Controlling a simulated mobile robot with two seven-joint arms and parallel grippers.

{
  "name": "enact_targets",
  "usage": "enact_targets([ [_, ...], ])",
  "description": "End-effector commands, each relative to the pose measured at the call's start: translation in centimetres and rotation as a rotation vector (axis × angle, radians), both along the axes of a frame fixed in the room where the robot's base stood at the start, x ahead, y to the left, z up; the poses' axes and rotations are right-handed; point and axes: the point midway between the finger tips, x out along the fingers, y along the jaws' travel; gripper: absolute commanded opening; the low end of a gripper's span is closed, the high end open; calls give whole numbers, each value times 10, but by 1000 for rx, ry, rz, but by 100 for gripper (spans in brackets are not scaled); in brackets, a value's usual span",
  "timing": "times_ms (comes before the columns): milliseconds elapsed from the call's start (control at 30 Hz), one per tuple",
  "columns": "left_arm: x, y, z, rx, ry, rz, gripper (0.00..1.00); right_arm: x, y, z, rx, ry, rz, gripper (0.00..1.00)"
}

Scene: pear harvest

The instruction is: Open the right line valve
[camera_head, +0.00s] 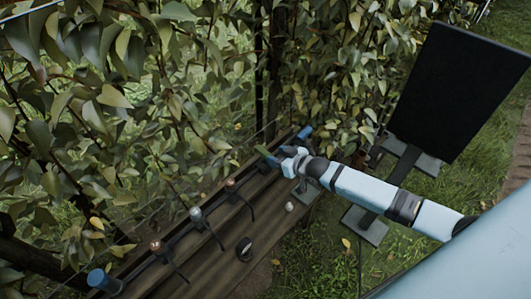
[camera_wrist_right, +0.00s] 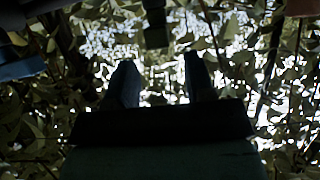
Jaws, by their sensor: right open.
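A row of valves runs along a wooden bench (camera_head: 215,245) in the head view. A copper-topped valve (camera_head: 155,246), a silver-topped valve (camera_head: 196,214) and another copper-topped valve (camera_head: 231,184) show, with dark hoses curving off them. My right gripper (camera_head: 272,160) is over the far right end of the row and hides what lies under it, so I cannot tell the right line valve's handle. In the right wrist view its two dark fingers (camera_wrist_right: 161,82) stand apart, with nothing visibly held. A dark blocky shape (camera_wrist_right: 156,25) is beyond them. My left gripper is not in view.
Blue cylindrical ends show at the near left (camera_head: 105,281) and far right (camera_head: 305,132) of the row. Dense foliage (camera_head: 130,90) rises behind. A black panel (camera_head: 455,90) stands at the right.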

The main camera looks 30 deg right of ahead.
Motion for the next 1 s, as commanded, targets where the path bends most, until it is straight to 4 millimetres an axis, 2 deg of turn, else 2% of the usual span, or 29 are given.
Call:
enact_targets([
  [100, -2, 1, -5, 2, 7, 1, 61, 22, 8, -9, 0, -2, 0, 49],
  [300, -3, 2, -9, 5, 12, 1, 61, 43, 15, -19, -1, -1, 0, 49],
  [700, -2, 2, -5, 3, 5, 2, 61, 49, 17, -22, -1, 0, 0, 49],
  [767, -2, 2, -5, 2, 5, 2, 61, 49, 17, -22, -1, 0, 0, 37],
  [900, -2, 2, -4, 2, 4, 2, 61, 49, 17, -22, -1, 0, 0, 5],
  [933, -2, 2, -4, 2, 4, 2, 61, 49, 17, -22, -1, 0, 0, 0],
  [1000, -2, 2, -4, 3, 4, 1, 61, 49, 17, -22, -1, 0, 0, 0],
])
